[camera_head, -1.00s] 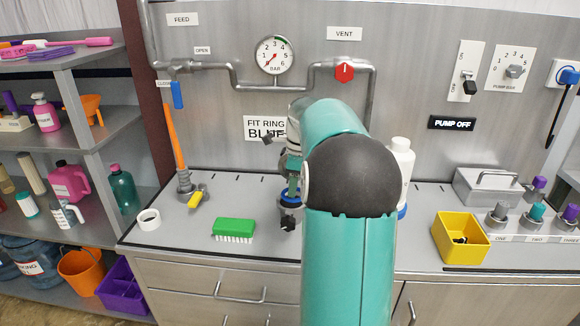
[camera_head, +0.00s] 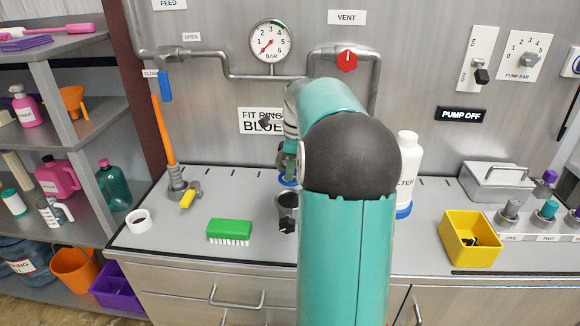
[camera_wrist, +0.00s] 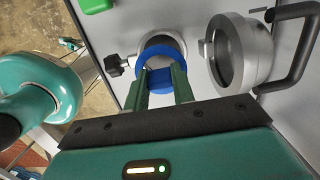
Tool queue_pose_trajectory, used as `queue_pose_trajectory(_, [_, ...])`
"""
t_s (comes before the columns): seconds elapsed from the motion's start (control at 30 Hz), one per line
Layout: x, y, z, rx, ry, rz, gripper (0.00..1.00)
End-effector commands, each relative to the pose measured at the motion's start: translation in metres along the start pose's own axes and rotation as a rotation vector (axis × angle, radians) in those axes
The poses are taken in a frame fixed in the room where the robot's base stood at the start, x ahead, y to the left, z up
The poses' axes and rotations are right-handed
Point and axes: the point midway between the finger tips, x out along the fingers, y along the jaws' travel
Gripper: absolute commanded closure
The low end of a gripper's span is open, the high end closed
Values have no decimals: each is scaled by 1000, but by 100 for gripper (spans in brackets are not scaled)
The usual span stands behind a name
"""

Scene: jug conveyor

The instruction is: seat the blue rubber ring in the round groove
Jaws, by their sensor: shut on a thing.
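The blue rubber ring (camera_wrist: 158,79) is between the two green fingers of my gripper (camera_wrist: 160,71) in the wrist view, which are shut on it. In the head view the ring (camera_head: 288,180) shows as a blue edge below my wrist, partly hidden by my arm. A grey cylindrical holder (camera_head: 287,201) with a black knob stands on the counter just nearer than the ring. In the wrist view the holder's round mouth (camera_wrist: 163,41) lies beyond the ring and partly overlaps it, and the two look apart. I cannot make out the round groove.
A grey round cup (camera_wrist: 243,52) with a dark handle is right of the ring in the wrist view. A green brush (camera_head: 229,229), white tape roll (camera_head: 139,221), white filter jug (camera_head: 406,172) and yellow bin (camera_head: 470,240) stand on the counter. My arm hides its middle.

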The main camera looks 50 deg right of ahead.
Motion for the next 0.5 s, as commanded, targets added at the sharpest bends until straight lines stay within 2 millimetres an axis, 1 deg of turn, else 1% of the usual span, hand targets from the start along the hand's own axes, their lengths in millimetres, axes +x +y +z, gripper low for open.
queue_pose_trajectory(0.2, [1,2,1,1,-1,1,97])
queue_pose_trajectory(0.5, [26,2,-3,0,0,3,97])
